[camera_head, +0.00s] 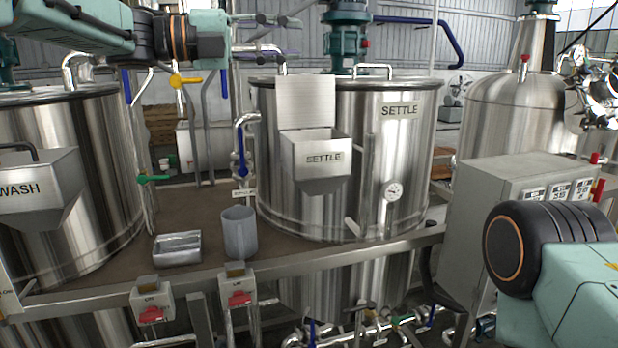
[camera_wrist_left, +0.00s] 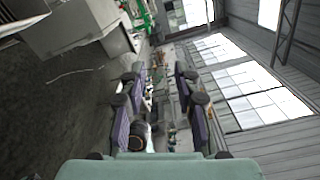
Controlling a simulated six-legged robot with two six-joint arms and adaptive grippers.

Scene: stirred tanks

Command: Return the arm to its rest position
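My left arm (camera_head: 70,28) reaches in from the upper left of the head view, raised above the tanks. Part of my right arm (camera_head: 560,260) shows at the lower right of the head view, bent, with a black joint. The right gripper is out of view.
A wash tank (camera_head: 85,200) stands at left. A metal tray (camera_head: 178,248) and a grey mug (camera_head: 239,233) stand on the brown platform (camera_head: 200,205). A grey control cabinet (camera_head: 490,215) stands close to my right arm. The settle hopper (camera_head: 316,160) juts from its tank.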

